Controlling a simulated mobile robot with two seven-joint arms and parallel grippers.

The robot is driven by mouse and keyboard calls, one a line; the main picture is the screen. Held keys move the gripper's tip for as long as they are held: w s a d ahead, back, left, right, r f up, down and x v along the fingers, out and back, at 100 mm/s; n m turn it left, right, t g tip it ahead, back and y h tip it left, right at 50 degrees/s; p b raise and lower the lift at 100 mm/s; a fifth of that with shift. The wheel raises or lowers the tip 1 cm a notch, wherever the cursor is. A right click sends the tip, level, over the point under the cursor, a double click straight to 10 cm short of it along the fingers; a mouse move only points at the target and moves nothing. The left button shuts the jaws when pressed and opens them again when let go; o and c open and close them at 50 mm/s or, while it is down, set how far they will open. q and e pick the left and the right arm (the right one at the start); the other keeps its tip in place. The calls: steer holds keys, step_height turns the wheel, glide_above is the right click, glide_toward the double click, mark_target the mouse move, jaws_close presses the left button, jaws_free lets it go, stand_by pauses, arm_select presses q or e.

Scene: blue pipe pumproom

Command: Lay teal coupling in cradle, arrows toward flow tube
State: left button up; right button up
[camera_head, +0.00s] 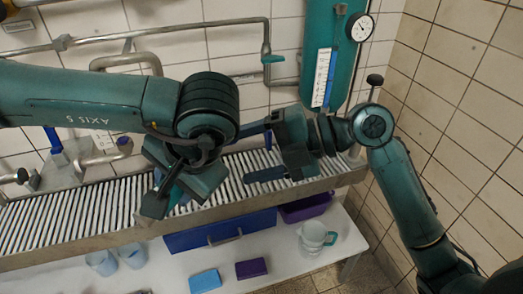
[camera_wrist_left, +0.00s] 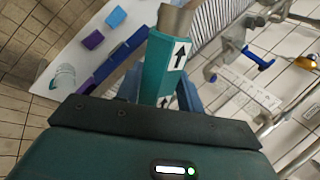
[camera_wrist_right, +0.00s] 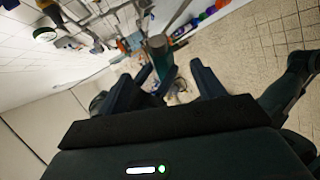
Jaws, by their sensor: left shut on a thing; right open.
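The teal coupling (camera_wrist_left: 158,68) shows in the left wrist view, with a grey end and white labels whose black arrows point away from my gripper. My left gripper (camera_wrist_left: 160,98) is shut on it. In the head view my left gripper (camera_head: 176,188) hangs over the slatted bench and mostly hides the coupling. My right gripper (camera_head: 262,152) is open, to the right of the left one, its fingers pointing left. In the right wrist view the coupling (camera_wrist_right: 160,62) appears beyond the open fingers (camera_wrist_right: 172,82). A teal column with a scale (camera_head: 322,78) stands behind. I cannot make out the cradle for certain.
The slatted bench (camera_head: 60,222) runs along the tiled wall. A metal fixture with blue handles (camera_head: 62,165) stands at its left. Below are a blue drawer (camera_head: 205,236), a purple bin (camera_head: 305,208), blue and purple blocks and a clear jug (camera_head: 315,236). Pipes line the wall.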

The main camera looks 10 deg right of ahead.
steer(key=x, duration=0.9)
steer(key=shift+a+f, duration=0.15)
steer(key=shift+a, duration=0.2)
steer(key=shift+c, duration=0.6)
steer(key=c, duration=1.1)
arm_select(q)
steer(key=o, duration=1.3)
arm_select(e)
steer(key=shift+c, duration=0.3)
